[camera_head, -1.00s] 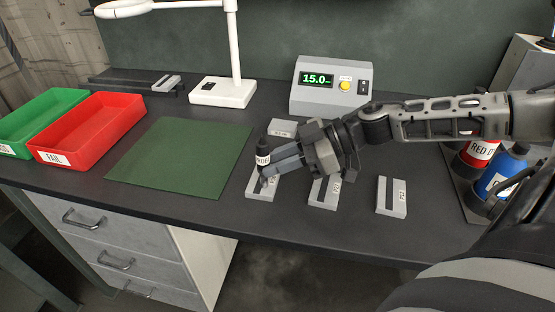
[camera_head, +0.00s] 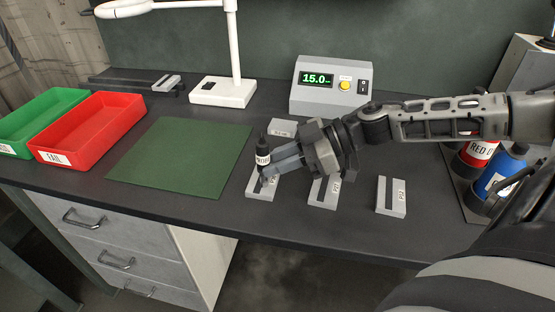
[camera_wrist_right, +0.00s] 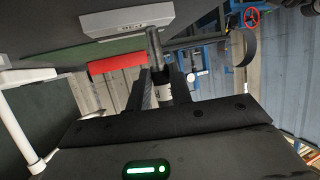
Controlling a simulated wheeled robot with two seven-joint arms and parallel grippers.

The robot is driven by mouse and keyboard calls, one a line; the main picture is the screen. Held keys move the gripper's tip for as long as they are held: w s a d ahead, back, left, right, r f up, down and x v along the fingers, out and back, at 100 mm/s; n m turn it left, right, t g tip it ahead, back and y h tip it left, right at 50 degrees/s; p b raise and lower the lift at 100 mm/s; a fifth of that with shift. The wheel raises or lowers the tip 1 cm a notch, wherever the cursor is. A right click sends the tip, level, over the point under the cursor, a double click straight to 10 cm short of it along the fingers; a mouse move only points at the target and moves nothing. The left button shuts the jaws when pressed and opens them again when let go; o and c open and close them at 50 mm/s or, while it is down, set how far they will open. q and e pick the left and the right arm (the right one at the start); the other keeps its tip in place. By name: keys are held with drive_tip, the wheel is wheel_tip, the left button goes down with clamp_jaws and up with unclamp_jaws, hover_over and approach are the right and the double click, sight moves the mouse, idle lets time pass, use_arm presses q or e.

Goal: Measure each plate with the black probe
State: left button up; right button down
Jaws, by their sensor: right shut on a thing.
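The black probe (camera_head: 263,153) with a white label stands upright on or just above the leftmost grey plate (camera_head: 262,191). My right gripper (camera_head: 270,167) is shut on the probe; its fingers also show around the probe in the right wrist view (camera_wrist_right: 162,90). A second plate (camera_head: 323,193) lies to the right, partly behind my gripper. The gauge box (camera_head: 331,86) at the back reads 15.0. The left gripper is not in view.
A green mat (camera_head: 180,158) lies left of the plates. A red tray (camera_head: 90,130) and green tray (camera_head: 40,118) stand at the far left. A white lamp (camera_head: 222,92) stands behind. Red (camera_head: 478,152) and blue (camera_head: 503,171) bottles stand at right. The front strip of the table is clear.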

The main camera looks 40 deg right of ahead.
sight(257, 143)
drive_tip(key=shift+f, duration=0.1)
drive_tip(key=shift+r+p, duration=0.4)
drive_tip(key=shift+p, duration=0.05)
drive_tip(key=shift+r+p, duration=0.7)
wheel_tip(257, 143, up, 4)
drive_tip(key=p, duration=0.4)
drive_tip(key=shift+r, duration=0.1)
use_arm(q)
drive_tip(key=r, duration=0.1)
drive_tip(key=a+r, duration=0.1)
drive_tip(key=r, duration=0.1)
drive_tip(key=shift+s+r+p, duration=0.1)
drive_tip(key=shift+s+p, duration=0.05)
drive_tip(key=shift+p, duration=0.25)
use_arm(e)
drive_tip(key=shift+r, duration=0.4)
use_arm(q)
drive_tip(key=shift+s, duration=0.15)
